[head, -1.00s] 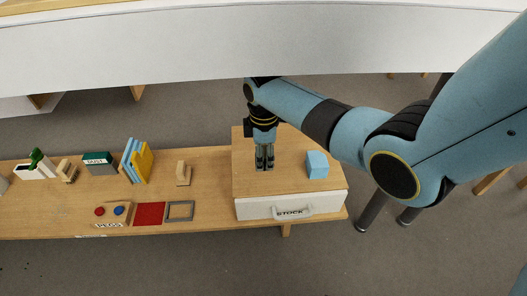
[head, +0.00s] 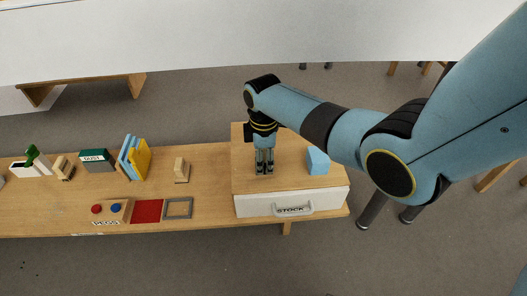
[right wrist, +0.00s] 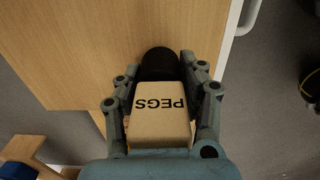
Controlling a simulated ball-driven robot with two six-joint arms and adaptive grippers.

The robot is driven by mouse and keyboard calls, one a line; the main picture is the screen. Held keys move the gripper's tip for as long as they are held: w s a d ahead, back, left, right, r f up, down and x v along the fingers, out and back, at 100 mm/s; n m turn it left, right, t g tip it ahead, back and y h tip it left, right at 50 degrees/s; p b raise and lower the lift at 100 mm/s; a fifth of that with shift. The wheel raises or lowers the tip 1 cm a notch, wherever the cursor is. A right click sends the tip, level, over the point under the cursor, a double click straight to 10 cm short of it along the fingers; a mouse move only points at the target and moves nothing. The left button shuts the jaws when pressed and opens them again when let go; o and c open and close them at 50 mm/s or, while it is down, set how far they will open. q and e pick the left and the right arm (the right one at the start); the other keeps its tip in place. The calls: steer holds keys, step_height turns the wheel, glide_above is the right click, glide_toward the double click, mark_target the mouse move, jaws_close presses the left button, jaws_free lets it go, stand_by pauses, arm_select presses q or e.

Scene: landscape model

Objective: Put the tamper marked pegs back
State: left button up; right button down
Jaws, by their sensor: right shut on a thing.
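My right gripper (head: 264,168) is over the top of the wooden stock drawer unit. In the right wrist view it is shut on the tamper (right wrist: 160,113), a pale wooden block marked PEGS with a dark round end beyond it. In the head view the tamper is hidden by the fingers. A wooden holder marked PEGS (head: 104,223) stands on the bench at left, with a red peg (head: 97,209) and a blue peg (head: 116,208) in its top. My left gripper is out of view.
A light blue block (head: 318,160) stands on the stock drawer unit (head: 240,205), right of the gripper. A red mat (head: 147,211), a grey frame (head: 178,208), a small wooden block (head: 182,171), yellow and blue books (head: 138,160) and a green DUST box (head: 97,160) lie along the bench (head: 212,185).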

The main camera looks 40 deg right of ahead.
steer(key=shift+f, duration=0.2)
stand_by(0.4)
steer(key=c, duration=0.7)
jaws_free()
step_height(320, 180, up, 8)
steer(key=shift+f, duration=0.25)
